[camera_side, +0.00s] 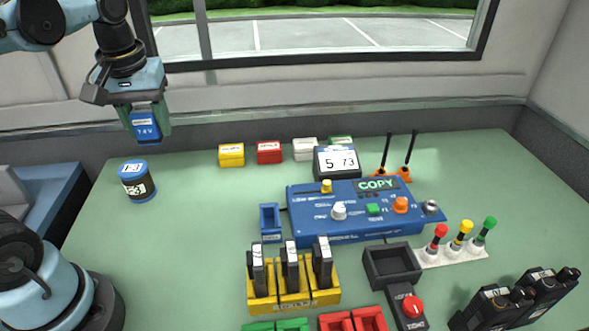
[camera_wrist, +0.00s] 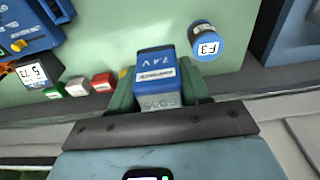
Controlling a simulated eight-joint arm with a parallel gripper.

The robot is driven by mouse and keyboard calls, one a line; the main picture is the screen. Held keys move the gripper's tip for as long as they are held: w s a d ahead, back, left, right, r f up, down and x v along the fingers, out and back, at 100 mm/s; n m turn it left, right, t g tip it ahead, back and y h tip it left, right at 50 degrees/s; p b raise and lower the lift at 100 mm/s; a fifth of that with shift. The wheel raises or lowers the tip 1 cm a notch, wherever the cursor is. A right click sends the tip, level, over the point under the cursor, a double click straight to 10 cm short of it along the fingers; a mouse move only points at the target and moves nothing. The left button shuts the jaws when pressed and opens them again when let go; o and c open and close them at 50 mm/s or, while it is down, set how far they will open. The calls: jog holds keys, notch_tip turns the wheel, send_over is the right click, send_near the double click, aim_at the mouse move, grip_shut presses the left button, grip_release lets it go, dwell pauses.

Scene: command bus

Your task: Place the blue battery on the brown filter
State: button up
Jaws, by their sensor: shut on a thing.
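My gripper (camera_side: 147,128) is shut on the blue battery (camera_side: 146,127), marked 7.4V. It holds the battery in the air at the upper left of the side view. The battery also shows between the fingers in the wrist view (camera_wrist: 156,72). A cylinder (camera_side: 137,187) with a blue top and a dark body stands upright on the green table, below the gripper in the side view. In the wrist view its top (camera_wrist: 206,43), marked F3, lies to the right of the battery, apart from it. I cannot make out a plainly brown filter.
A blue console (camera_side: 320,222) marked COPY stands mid-table. Yellow holders (camera_side: 293,288) with several dark upright packs are in front. A dark open tray (camera_side: 392,266) and two radios (camera_side: 515,300) are at the right. Small yellow (camera_side: 231,155) and red (camera_side: 269,152) boxes line the back.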

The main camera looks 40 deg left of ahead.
send_over(133, 166)
jog(key=f, duration=0.6)
jog(key=shift+s+d+f, duration=0.2)
jog(key=shift+d+f, duration=0.05)
jog(key=shift+f, duration=2.2)
jog(key=shift+f, duration=0.15)
jog(key=o, duration=1.3)
jog(key=shift+c, duration=0.2)
notch_tip(133, 166, up, 12)
jog(key=s+d, duration=0.1)
jog(key=w+d+f+m+t, duration=0.1)
jog(key=d+f+m+t, duration=0.1)
jog(key=d, duration=0.4)
jog(key=w+d+f+m+t, duration=0.2)
jog(key=d+m, duration=0.2)
jog(key=d, duration=0.2)
jog(key=w+d+f+m+t+h, duration=0.1)
jog(key=w+d+f+m+t, duration=0.1)
jog(key=d, duration=0.4)
jog(key=shift+d+f+m, duration=0.15)
jog(key=shift+f+m, duration=0.1)
jog(key=shift+m, duration=0.25)
